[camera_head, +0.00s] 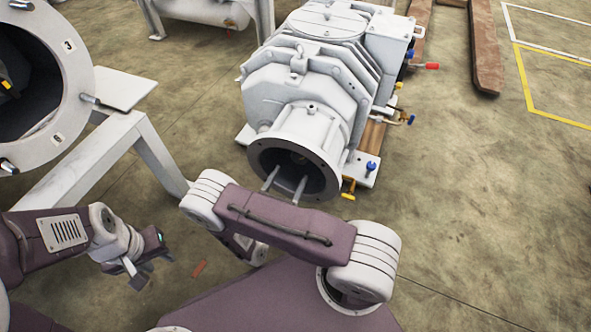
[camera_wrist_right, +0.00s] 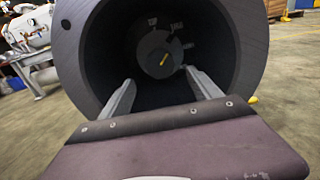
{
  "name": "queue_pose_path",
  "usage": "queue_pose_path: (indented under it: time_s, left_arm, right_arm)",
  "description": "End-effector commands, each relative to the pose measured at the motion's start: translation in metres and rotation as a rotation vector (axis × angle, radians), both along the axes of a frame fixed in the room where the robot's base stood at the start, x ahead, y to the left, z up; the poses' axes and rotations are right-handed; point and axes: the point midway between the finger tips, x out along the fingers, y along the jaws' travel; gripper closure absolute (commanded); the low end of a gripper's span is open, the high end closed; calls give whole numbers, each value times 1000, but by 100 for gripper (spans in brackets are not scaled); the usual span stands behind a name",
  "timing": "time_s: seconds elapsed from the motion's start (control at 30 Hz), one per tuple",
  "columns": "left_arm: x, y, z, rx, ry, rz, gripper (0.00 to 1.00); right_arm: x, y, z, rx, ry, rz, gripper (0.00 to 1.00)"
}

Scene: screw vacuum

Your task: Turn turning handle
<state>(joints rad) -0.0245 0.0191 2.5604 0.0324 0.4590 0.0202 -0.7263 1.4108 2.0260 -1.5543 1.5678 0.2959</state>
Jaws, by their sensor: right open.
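A small yellow handle (camera_wrist_right: 164,59) sits on a round grey plate (camera_wrist_right: 152,50) deep inside a dark cylindrical opening in the right wrist view. My right gripper (camera_wrist_right: 164,88) is open. Its two fingers point into the opening, apart from each other, with the handle beyond them and nothing between them. In the head view, my right gripper (camera_head: 288,175) reaches into the front flange (camera_head: 328,119) of the white vacuum machine (camera_head: 303,75); the handle is not clearly visible there. My left gripper (camera_head: 150,270) hangs open and empty above the floor at the lower left.
The flange wall (camera_wrist_right: 246,50) surrounds my right fingers closely. A large bolted ring (camera_head: 78,90) on a white frame (camera_head: 100,165) stands at the left. Blue, yellow and red valve handles line the machine's right side. The floor at the right is mostly clear.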

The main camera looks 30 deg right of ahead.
Motion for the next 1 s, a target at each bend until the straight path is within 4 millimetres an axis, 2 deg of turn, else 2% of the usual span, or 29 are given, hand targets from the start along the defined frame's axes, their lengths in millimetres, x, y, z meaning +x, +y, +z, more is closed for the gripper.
queue_pose_path:
  time_s: [0.13,0.3,0.5,0.67,0.87,0.9,1.0]
  left_arm:
    - [0,0,-6,0,-1,0,64]
    - [0,0,-33,0,-1,0,64]
    - [0,0,-53,0,-1,0,64]
    - [0,0,-57,0,-1,0,64]
    - [0,0,-55,0,-1,0,64]
    - [0,0,-55,0,-1,0,64]
    - [0,0,-55,0,-1,0,64]
  right_arm:
    - [6,-7,-1,1,-2,-5,27]
    - [28,-36,-5,1,-2,-10,27]
    - [51,-61,-3,3,-2,-7,27]
    - [58,-69,1,1,0,-4,27]
    - [59,-69,3,1,2,-3,27]
    - [59,-69,3,1,2,-3,33]
    - [59,-69,3,1,2,-3,61]
